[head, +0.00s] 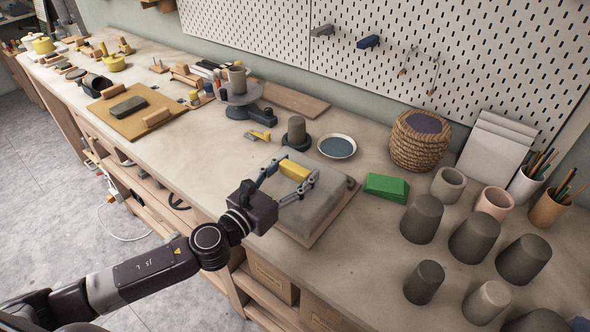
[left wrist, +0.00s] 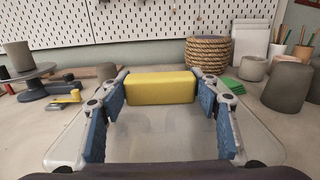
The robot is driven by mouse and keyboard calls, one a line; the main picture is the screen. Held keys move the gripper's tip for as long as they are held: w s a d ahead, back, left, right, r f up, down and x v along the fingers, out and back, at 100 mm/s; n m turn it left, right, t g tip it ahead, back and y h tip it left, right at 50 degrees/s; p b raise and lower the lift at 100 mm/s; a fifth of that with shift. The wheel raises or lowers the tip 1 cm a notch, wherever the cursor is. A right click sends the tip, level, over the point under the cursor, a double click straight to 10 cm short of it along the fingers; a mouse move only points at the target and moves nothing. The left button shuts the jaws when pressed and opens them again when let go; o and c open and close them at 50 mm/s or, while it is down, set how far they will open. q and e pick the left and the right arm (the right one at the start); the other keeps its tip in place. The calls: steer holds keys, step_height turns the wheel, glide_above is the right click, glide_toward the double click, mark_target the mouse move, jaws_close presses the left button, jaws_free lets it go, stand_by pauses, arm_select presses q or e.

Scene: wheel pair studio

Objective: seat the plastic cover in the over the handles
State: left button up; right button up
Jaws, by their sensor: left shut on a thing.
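The plastic cover (head: 322,205) is a pale grey, see-through sheet with rounded corners. It lies over a wooden board (head: 330,222) near the front edge of the bench, and whether it touches the board all round I cannot tell. My left gripper (head: 291,180) is shut on the yellow block, with a blue-padded finger at each end. The cover spreads below the fingers in the left wrist view (left wrist: 160,135). I cannot make out any handles under it. My right gripper is out of view.
A green block (head: 386,187), a rope-wrapped pot (head: 420,141) and several dark clay cups (head: 422,219) stand to the right. A blue dish (head: 337,146) and a dark cylinder (head: 296,131) are behind. A wooden tray (head: 133,112) lies at left.

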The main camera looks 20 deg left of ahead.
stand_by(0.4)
arm_select(q)
steer(key=shift+f+b, duration=0.55)
steer(key=shift+f, duration=0.1)
steer(key=o, duration=1.3)
steer(key=shift+v, duration=6)
steer(key=shift+r, duration=0.15)
